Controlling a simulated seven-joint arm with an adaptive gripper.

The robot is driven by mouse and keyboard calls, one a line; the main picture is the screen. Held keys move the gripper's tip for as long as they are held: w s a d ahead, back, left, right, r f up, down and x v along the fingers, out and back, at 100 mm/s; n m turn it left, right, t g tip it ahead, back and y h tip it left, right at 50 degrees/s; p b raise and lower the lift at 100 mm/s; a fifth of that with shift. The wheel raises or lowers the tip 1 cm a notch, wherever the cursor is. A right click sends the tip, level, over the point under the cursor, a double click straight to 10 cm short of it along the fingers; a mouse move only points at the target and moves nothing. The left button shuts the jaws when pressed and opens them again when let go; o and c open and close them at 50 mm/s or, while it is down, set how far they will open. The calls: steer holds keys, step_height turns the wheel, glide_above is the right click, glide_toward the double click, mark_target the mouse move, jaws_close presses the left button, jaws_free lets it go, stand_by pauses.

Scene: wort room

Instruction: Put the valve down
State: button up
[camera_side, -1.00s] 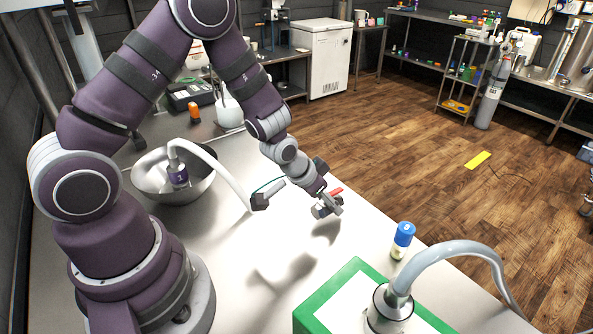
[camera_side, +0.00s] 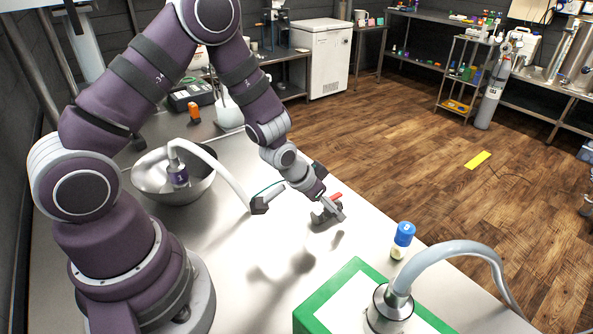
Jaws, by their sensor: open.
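The valve (camera_side: 327,214) is a small grey metal fitting with a red handle. It appears to stand on the light metal table, right at the end of my arm. My gripper (camera_side: 293,190) is open, with its dark fingertips spread wide apart.
A blue-capped bottle (camera_side: 402,240) stands to the right on the table. A green-edged tray (camera_side: 318,305) with a metal fitting and grey hose is at the front. A steel bowl (camera_side: 150,180) sits at left. The table (camera_side: 235,255) is clear around the valve's left.

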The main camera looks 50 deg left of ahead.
steer(key=s+r+g, duration=0.1)
steer(key=s+r, duration=1.4)
steer(key=r, duration=0.5)
steer(key=shift+s, duration=0.35)
